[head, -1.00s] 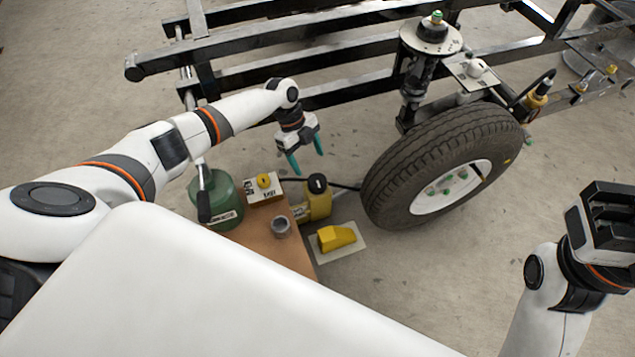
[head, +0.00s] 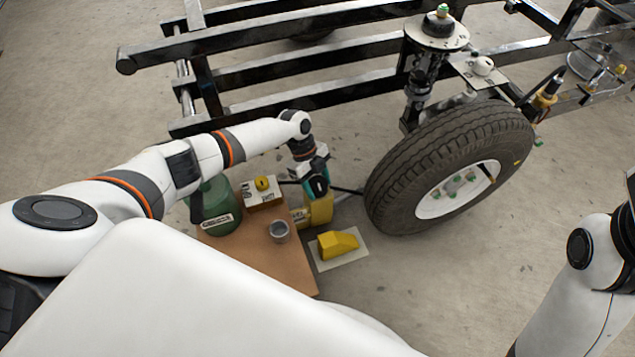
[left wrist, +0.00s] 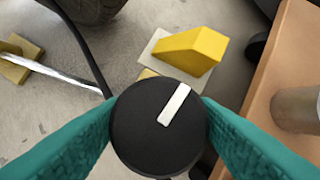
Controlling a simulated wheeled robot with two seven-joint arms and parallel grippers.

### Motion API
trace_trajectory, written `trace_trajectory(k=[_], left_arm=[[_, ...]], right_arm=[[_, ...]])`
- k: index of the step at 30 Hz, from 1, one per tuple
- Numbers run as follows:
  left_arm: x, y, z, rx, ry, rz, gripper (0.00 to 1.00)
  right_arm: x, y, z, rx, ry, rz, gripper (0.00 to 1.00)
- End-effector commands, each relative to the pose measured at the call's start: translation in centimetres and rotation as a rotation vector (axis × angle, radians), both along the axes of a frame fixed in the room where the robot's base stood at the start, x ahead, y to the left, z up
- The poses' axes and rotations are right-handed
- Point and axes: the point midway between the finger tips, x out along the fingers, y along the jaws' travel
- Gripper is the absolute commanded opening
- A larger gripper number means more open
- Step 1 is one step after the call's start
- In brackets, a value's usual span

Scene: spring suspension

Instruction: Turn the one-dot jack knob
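The black round knob (left wrist: 158,127) with a white bar mark fills the lower middle of the left wrist view, with the bar tilted to the upper right. In the head view the knob (head: 319,187) sits on top of the yellow jack (head: 319,210). I make out no dots on it. My left gripper (left wrist: 159,108) has its teal fingers on either side of the knob, with no clear gap on either side. Whether they press on it, I cannot tell. My right arm is at the right edge of the head view, its fingers out of frame.
A box with a yellow knob (head: 262,184), a green tank (head: 214,207) and a grey cup (head: 280,231) are on or beside the brown board (head: 262,262). A yellow wedge (head: 336,244) lies on a pale plate. The tire (head: 400,180) stands close right of the jack.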

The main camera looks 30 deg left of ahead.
Motion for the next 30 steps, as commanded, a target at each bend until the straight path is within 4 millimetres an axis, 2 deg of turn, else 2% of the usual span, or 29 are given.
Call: trace_trajectory(k=[1, 4, 5, 17, 19, 30], left_arm=[[0.0, 0.0, 0.0, 0.0, 0.0, 0.0, 0.46], [0.0, 0.0, 0.0, 0.0, 0.0, 0.0, 0.29], [0.0, 0.0, 0.0, 0.0, 0.0, 0.0, 0.27], [-0.1, 0.0, 0.3, -0.001, 0.002, 0.085, 0.27], [-0.1, 0.0, 0.3, 0.0, 0.001, 0.127, 0.27], [-0.2, 0.0, 0.5, -0.001, 0.003, 0.453, 0.27]], right_arm=[[0.0, 0.0, 0.0, 0.0, 0.0, 0.0, 0.36], [0.0, 0.0, 0.0, 0.0, 0.0, 0.0, 0.36], [0.0, 0.0, 0.0, 0.0, 0.0, 0.0, 0.36], [0.1, -0.1, 0.5, 0.006, 0.007, 0.003, 0.36], [0.7, -0.1, -0.4, 0.002, 0.047, 0.002, 0.36], [1.6, -0.4, -1.8, 0.01, 0.155, 0.008, 0.36]])
